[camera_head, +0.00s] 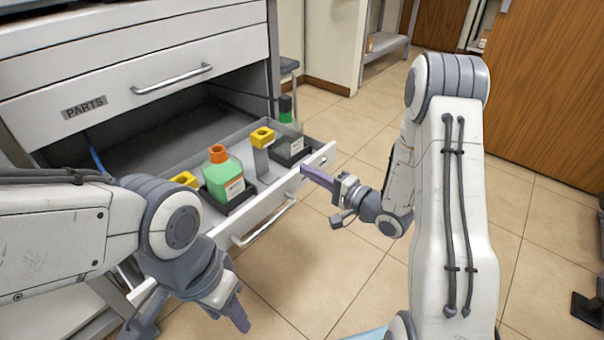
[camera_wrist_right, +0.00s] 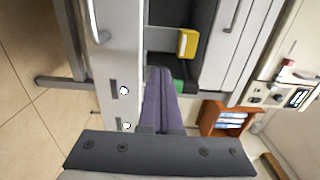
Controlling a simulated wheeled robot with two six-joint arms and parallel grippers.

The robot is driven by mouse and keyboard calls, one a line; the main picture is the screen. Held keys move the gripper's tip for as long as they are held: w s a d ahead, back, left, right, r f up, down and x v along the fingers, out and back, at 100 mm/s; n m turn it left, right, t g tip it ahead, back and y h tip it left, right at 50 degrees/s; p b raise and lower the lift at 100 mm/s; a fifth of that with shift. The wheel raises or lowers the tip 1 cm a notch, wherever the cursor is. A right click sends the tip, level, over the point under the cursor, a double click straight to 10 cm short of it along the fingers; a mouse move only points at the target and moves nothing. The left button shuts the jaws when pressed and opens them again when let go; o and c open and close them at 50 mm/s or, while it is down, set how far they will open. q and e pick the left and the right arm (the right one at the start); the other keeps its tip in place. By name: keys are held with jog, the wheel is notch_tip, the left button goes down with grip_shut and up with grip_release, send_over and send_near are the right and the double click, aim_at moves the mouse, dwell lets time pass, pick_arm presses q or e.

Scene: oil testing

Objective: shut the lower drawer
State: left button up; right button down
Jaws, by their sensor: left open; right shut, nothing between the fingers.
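The lower drawer (camera_head: 278,196) is pulled out from the grey-white cabinet, with a bar handle (camera_head: 265,222) on its front. It holds a green bottle with an orange cap (camera_head: 222,175), yellow-topped items and a dark green bottle (camera_head: 285,108). My right gripper (camera_head: 312,174) is shut and empty, its purple fingers at the right part of the drawer front; whether they touch it I cannot tell. In the right wrist view the shut fingers (camera_wrist_right: 158,78) lie beside the white drawer front (camera_wrist_right: 122,55). My left gripper (camera_head: 238,316) is open, low in front of the drawer's left part.
The closed upper drawer labelled PARTS (camera_head: 85,107) sits above the open one. A wooden panel (camera_head: 545,95) stands at the right. Tiled floor (camera_head: 315,265) is clear in front of the drawer. An orange-brown shelf box (camera_wrist_right: 225,118) shows in the right wrist view.

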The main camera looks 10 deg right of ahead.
aim_at(266, 149)
jog(key=b+x, duration=0.5)
jog(key=x, duration=0.7)
